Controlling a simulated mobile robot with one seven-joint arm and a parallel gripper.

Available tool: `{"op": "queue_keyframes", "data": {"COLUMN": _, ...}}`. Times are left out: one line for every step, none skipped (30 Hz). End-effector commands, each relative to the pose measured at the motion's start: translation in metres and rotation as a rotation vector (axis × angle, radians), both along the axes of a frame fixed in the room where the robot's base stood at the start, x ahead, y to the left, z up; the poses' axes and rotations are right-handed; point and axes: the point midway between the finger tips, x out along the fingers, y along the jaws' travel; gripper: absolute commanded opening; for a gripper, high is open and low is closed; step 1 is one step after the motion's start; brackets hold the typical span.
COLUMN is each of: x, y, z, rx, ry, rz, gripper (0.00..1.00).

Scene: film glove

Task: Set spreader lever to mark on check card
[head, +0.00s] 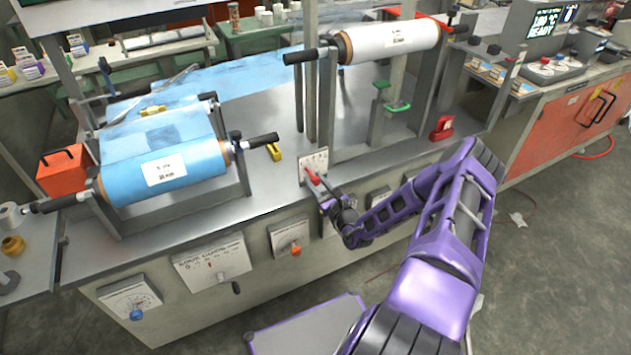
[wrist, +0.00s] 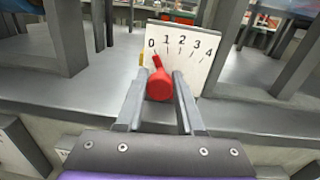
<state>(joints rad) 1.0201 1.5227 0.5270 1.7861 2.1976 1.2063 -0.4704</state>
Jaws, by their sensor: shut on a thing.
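The red spreader lever (head: 313,178) is in front of a white scale plate (head: 315,158) on the machine's front edge. In the wrist view the plate (wrist: 190,50) reads 0 to 4, and the lever (wrist: 160,86) leans slightly left, its narrow tip near the 0 line. My gripper (wrist: 162,88) has its two fingers on either side of the red knob, shut on it. In the head view my gripper (head: 322,192) reaches the lever from the front right. I cannot pick out a check card in either view.
A blue film roll (head: 165,172) lies at the left and a white roll (head: 390,42) is mounted at the back right. Grey posts (head: 327,100) rise behind the plate. Dial panels (head: 212,262) line the cabinet front below. A red block (head: 442,128) sits right of the plate.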

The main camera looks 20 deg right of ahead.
Motion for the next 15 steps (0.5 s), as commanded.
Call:
{"op": "queue_keyframes", "data": {"x": -0.0003, "y": 0.0001, "z": -0.0002, "rx": 0.001, "ry": 0.001, "rz": 0.001, "gripper": 0.0}}
{"op": "queue_keyframes", "data": {"x": -0.0003, "y": 0.0, "z": -0.0002, "rx": 0.003, "ry": 0.001, "rz": 0.0, "gripper": 0.0}}
{"op": "queue_keyframes", "data": {"x": -0.0003, "y": -0.0001, "z": -0.0001, "rx": 0.006, "ry": 0.0, "rz": 0.0, "gripper": 0.0}}
{"op": "queue_keyframes", "data": {"x": -0.0003, "y": -0.0003, "z": 0.0, "rx": 0.01, "ry": 0.001, "rz": 0.0, "gripper": 0.0}}
{"op": "queue_keyframes", "data": {"x": -0.0004, "y": -0.0005, "z": 0.0001, "rx": 0.015, "ry": 0.001, "rz": 0.0, "gripper": 0.0}}
{"op": "queue_keyframes", "data": {"x": -0.0003, "y": -0.0009, "z": 0.0003, "rx": 0.023, "ry": 0.002, "rz": 0.0, "gripper": 0.0}}
{"op": "queue_keyframes", "data": {"x": -0.0003, "y": -0.0013, "z": 0.0006, "rx": 0.032, "ry": 0.002, "rz": 0.0, "gripper": 0.0}}
{"op": "queue_keyframes", "data": {"x": -0.0004, "y": -0.0018, "z": 0.0007, "rx": 0.043, "ry": 0.002, "rz": 0.0, "gripper": 0.0}}
{"op": "queue_keyframes", "data": {"x": -0.0004, "y": -0.0026, "z": 0.001, "rx": 0.058, "ry": 0.003, "rz": 0.0, "gripper": 0.0}}
{"op": "queue_keyframes", "data": {"x": -0.0004, "y": -0.0032, "z": 0.0013, "rx": 0.073, "ry": 0.004, "rz": -0.001, "gripper": 0.0}}
{"op": "queue_keyframes", "data": {"x": -0.0004, "y": -0.0041, "z": 0.0015, "rx": 0.088, "ry": 0.004, "rz": -0.001, "gripper": 0.0}}
{"op": "queue_keyframes", "data": {"x": -0.0005, "y": -0.0052, "z": 0.0019, "rx": 0.113, "ry": 0.006, "rz": -0.001, "gripper": 0.0}}
{"op": "queue_keyframes", "data": {"x": -0.0006, "y": -0.0061, "z": 0.0021, "rx": 0.133, "ry": 0.007, "rz": -0.001, "gripper": 0.0}}
{"op": "queue_keyframes", "data": {"x": -0.0006, "y": -0.007, "z": 0.0024, "rx": 0.153, "ry": 0.007, "rz": -0.001, "gripper": 0.0}}
{"op": "queue_keyframes", "data": {"x": -0.0006, "y": -0.0083, "z": 0.0027, "rx": 0.184, "ry": 0.008, "rz": -0.001, "gripper": 0.0}}
